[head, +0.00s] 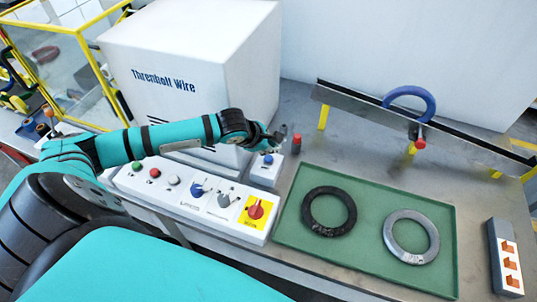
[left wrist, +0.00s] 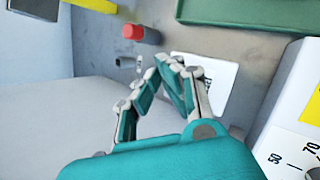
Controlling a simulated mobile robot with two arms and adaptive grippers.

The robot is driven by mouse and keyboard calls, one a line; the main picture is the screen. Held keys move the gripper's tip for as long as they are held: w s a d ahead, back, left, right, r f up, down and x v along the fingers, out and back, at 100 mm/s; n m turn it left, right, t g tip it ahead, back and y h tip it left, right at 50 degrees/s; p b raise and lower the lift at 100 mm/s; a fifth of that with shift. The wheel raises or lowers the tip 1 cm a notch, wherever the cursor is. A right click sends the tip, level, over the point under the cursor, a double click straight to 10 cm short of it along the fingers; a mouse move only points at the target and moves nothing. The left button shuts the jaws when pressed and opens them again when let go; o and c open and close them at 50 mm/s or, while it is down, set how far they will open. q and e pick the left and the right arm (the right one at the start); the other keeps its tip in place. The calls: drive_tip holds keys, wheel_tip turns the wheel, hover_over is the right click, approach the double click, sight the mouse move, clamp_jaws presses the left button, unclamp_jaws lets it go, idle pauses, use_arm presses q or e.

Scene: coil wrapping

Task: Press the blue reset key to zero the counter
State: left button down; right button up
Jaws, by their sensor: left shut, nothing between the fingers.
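The blue reset key (head: 269,159) sits on top of a small white box (head: 264,174) beside the front control panel. My left gripper (head: 277,139) is shut and empty, just above and behind the key in the head view. In the left wrist view my left gripper (left wrist: 172,62) has its fingertips together over the edge of the white box (left wrist: 218,92). The blue key is hidden behind the fingers there. I cannot tell whether the fingertips touch the key. No counter reading is legible. My right gripper is not in view.
A red-topped post (head: 297,142) stands close right of the gripper; it also shows in the left wrist view (left wrist: 133,32). The control panel (head: 150,186) has several knobs. A green mat (head: 375,225) holds a black ring (head: 311,203) and a grey ring (head: 392,235). A large white cabinet (head: 190,50) stands behind.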

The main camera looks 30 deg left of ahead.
use_arm(q)
drive_tip(key=shift+r+p, duration=0.5)
drive_tip(key=shift+r, duration=0.95)
drive_tip(key=shift+f, duration=0.1)
